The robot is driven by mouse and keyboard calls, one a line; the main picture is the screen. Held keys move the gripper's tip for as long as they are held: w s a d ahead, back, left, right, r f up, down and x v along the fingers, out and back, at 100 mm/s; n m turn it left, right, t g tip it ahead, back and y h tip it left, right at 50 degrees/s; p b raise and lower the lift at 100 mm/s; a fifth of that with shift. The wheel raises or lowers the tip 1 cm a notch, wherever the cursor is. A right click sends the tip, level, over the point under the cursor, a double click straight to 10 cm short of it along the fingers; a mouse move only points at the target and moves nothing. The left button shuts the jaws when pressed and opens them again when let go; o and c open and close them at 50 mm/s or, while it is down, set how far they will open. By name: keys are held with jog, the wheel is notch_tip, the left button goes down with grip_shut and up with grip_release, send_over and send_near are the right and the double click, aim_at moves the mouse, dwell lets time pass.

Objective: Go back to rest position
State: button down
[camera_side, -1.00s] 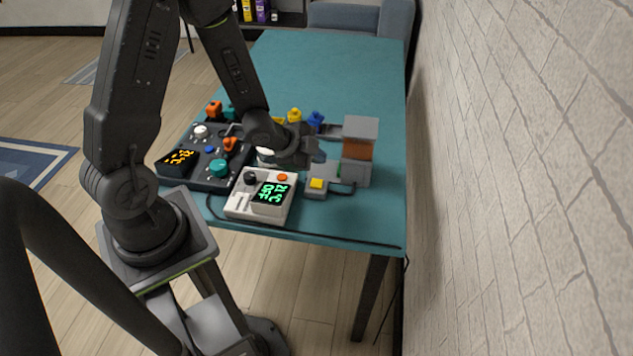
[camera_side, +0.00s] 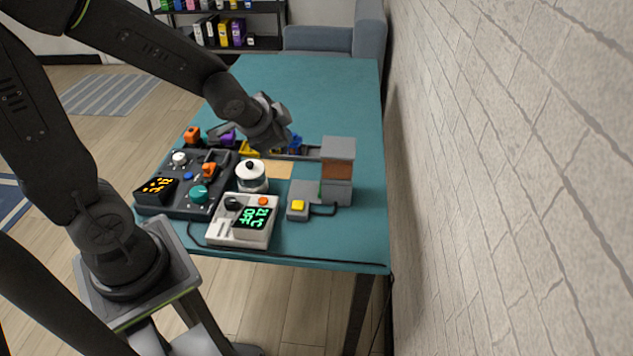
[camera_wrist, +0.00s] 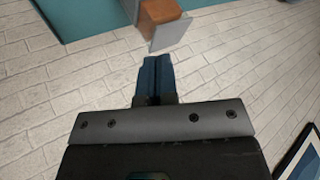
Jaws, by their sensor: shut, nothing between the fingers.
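The wrist view faces the white brick wall (camera_wrist: 60,75), with the grey and brown block unit (camera_wrist: 160,14) at the top. The gripper touches nothing that I can make out.
A dark control panel (camera_side: 166,207), a white box with a green display (camera_side: 228,230), a yellow-button box (camera_side: 298,207) and the grey and brown unit (camera_side: 338,168) crowd the near table. The brick wall (camera_side: 500,170) stands at the right. The far table is clear.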

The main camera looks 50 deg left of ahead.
jog(key=s+d+r+n+g+h, duration=0.1)
jog(key=s+d+r+n, duration=0.1)
jog(key=s+r, duration=0.3)
jog(key=s+d+r+n+g, duration=0.1)
jog(key=s+d+r+n, duration=0.2)
jog(key=s, duration=0.6)
jog(key=shift+d+r+h, duration=0.4)
jog(key=shift+d+r, duration=0.5)
